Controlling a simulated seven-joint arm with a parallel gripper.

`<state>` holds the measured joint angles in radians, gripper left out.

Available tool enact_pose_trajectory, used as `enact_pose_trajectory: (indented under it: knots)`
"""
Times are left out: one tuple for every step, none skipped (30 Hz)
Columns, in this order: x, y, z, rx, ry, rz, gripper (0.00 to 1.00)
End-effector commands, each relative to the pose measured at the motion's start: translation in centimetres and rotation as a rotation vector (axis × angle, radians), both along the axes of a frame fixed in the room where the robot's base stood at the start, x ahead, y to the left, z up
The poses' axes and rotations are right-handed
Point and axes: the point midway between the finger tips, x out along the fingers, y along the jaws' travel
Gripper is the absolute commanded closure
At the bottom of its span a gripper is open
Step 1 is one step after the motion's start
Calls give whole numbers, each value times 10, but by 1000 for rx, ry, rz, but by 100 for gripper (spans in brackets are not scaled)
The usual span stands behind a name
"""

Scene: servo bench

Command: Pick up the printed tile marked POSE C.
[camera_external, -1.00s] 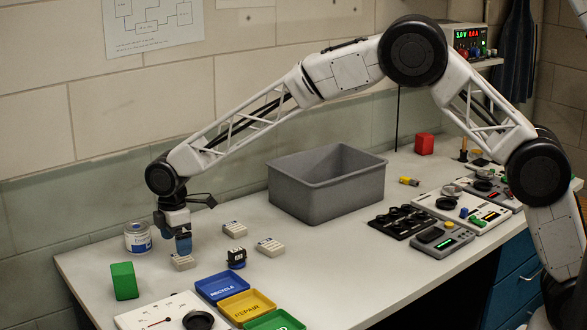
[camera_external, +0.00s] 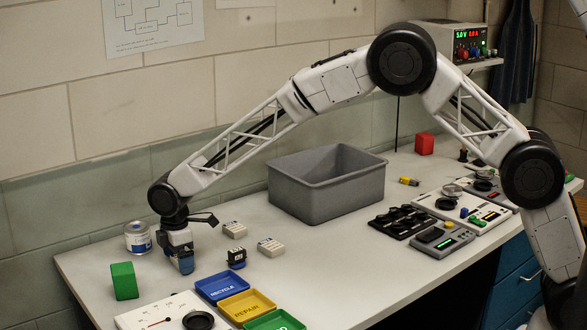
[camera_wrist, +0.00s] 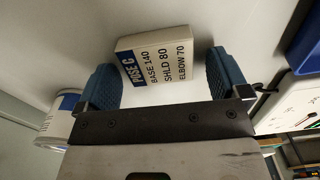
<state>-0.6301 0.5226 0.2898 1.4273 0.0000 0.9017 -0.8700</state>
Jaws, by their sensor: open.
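The printed tile marked POSE C (camera_wrist: 157,55) is a white block with a blue header and rows of black text. In the wrist view it lies on the bench, slightly angled, at and just beyond the gap between my fingertips. My gripper (camera_wrist: 166,75) is open, with one blue finger on each side and visible space beside the tile. In the external view my gripper (camera_external: 182,264) points down low over the bench, left of two other white tiles, and hides the POSE C tile.
Two white tiles (camera_external: 235,229) (camera_external: 270,246) and a small black block (camera_external: 236,258) lie to the right. A can (camera_external: 138,238) and green block (camera_external: 124,281) stand to the left. Blue (camera_external: 222,287) and yellow (camera_external: 246,307) trays lie in front; a grey bin (camera_external: 327,190) stands behind.

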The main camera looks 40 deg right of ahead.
Motion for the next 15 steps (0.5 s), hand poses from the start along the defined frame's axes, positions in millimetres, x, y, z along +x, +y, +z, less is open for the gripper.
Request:
enact_pose_trajectory:
  knots:
    - [0,0,0,0,0,0,6]
    - [0,0,0,0,0,0,6]
    - [0,0,0,0,0,0,6]
    - [0,0,0,0,0,0,6]
    - [0,0,0,0,0,0,6]
    - [0,0,0,0,0,0,6]
    - [0,0,0,0,0,0,6]
    - [0,0,0,0,0,0,6]
    - [0,0,0,0,0,0,6]
    - [0,0,0,0,0,0,6]
    - [0,0,0,0,0,0,6]
    - [0,0,0,0,0,0,12]
    - [0,0,0,0,0,0,17]
    - [0,0,0,0,0,0,22]
    - [0,0,0,0,0,0,28]
